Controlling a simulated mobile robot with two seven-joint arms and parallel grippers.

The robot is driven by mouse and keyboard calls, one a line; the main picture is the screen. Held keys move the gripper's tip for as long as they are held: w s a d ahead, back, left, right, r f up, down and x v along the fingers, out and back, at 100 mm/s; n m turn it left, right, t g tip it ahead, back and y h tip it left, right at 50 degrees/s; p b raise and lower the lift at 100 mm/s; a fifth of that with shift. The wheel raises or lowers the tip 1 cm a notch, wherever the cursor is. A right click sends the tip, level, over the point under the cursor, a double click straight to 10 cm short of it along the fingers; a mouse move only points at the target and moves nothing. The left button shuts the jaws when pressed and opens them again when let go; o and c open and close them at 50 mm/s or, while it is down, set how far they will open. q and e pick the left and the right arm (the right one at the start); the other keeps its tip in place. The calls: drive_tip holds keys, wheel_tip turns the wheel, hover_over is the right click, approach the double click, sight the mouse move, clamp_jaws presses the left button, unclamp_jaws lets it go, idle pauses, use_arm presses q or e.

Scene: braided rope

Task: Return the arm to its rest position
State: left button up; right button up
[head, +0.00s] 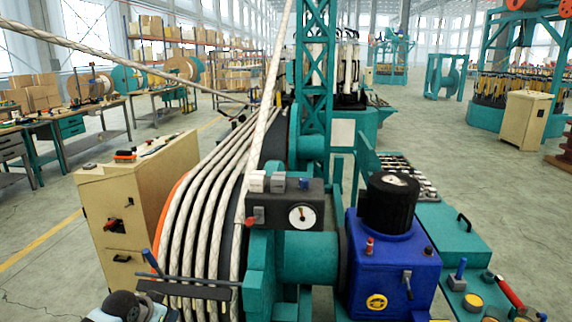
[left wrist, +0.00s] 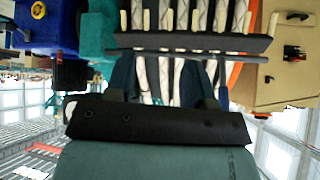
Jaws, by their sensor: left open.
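My left gripper (left wrist: 168,72) shows in the left wrist view, its two dark fingers spread apart above the black bar of its body. I see nothing held between them. Behind the fingers, pale rope strands (left wrist: 197,15) run through a comb-like guide (left wrist: 240,43), with a thin bar just in front of it. In the head view, a rounded dark part of my left arm shows at the bottom left edge, in front of the rope drum. The pale braided rope (head: 205,215) is wound in several turns on that drum. My right gripper is in neither view.
A beige cabinet (head: 117,215) stands left of the drum. A gauge box (head: 285,207) and a blue machine housing (head: 395,255) stand to its right. A dark guide bar (head: 185,290) crosses the drum's front. Open floor (head: 45,250) lies at the far left.

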use_arm(q)
drive_tip(key=s+d+f, duration=0.6)
drive_tip(key=s+f, duration=0.1)
drive_tip(key=s, duration=0.1)
drive_tip(key=s+d+f+t, duration=0.1)
drive_tip(key=s+d+f, duration=0.1)
drive_tip(key=s, duration=1.1)
drive_tip(key=s+d+f+n+t+p, duration=0.1)
drive_tip(key=s+d, duration=0.4)
drive_tip(key=s, duration=0.8)
drive_tip(key=shift+s+f+t+h, duration=0.2)
drive_tip(key=shift+f+t+h, duration=0.2)
drive_tip(key=shift+f+t, duration=0.25)
